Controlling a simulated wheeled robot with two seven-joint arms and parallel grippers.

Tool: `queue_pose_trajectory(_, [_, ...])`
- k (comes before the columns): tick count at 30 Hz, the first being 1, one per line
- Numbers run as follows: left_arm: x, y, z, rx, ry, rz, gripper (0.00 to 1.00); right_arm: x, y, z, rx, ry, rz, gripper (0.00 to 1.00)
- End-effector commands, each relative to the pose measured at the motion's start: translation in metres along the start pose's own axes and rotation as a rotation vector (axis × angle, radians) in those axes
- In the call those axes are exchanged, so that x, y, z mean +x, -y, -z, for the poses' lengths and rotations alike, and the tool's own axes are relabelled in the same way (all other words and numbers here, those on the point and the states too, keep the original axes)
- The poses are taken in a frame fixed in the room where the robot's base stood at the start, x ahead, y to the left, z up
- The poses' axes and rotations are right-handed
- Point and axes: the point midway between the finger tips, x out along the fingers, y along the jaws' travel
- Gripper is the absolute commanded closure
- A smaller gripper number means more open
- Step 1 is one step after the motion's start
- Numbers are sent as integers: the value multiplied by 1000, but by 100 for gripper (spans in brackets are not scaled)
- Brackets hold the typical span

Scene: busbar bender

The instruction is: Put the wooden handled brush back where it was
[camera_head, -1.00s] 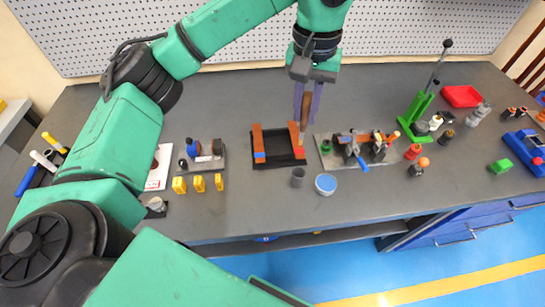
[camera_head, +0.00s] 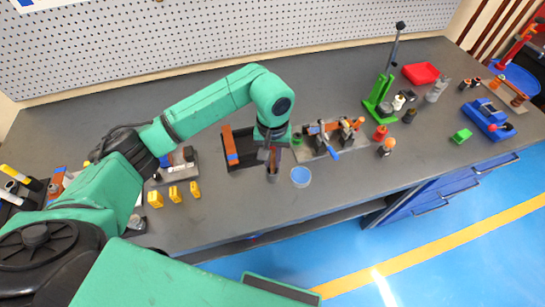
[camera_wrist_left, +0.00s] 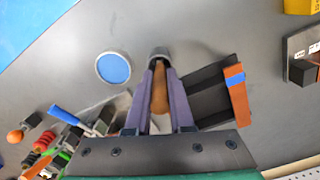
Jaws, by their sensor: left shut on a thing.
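My left gripper (camera_head: 270,154) is shut on the wooden handled brush and points down over the bench. The brush's brown handle (camera_wrist_left: 160,92) shows between the purple fingers in the left wrist view. Its lower end meets the mouth of a small grey cup (camera_head: 272,175); I cannot tell how deep it sits. The cup's rim also shows in the left wrist view (camera_wrist_left: 158,53). The bristles are not clearly visible. My right gripper is not in view.
A black tray (camera_head: 243,167) with a blue-marked copper bar (camera_head: 231,148) lies close by, partly hidden by my arm. A round blue-topped dish (camera_head: 300,177) stands right of the cup. A clamp fixture (camera_head: 325,143) and green press (camera_head: 382,95) stand farther right.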

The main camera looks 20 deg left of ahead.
Motion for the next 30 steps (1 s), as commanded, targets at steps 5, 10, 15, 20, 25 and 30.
queue_pose_trajectory(5, [3, 0, 0, 0, 0, 0, 57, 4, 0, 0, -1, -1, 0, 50])
queue_pose_trajectory(10, [2, 0, 0, 0, 0, 0, 50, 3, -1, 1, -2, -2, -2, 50])
queue_pose_trajectory(15, [1, 0, 0, 0, 0, 0, 50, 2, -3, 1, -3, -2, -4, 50])
queue_pose_trajectory(20, [-11, 0, 2, 1, -5, -1, 50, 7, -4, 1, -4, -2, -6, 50])
queue_pose_trajectory(25, [-47, 0, 2, 2, -8, -1, 50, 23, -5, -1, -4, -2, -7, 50])
queue_pose_trajectory(30, [-89, -1, 1, 1, -7, -1, 50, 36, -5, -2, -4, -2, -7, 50])
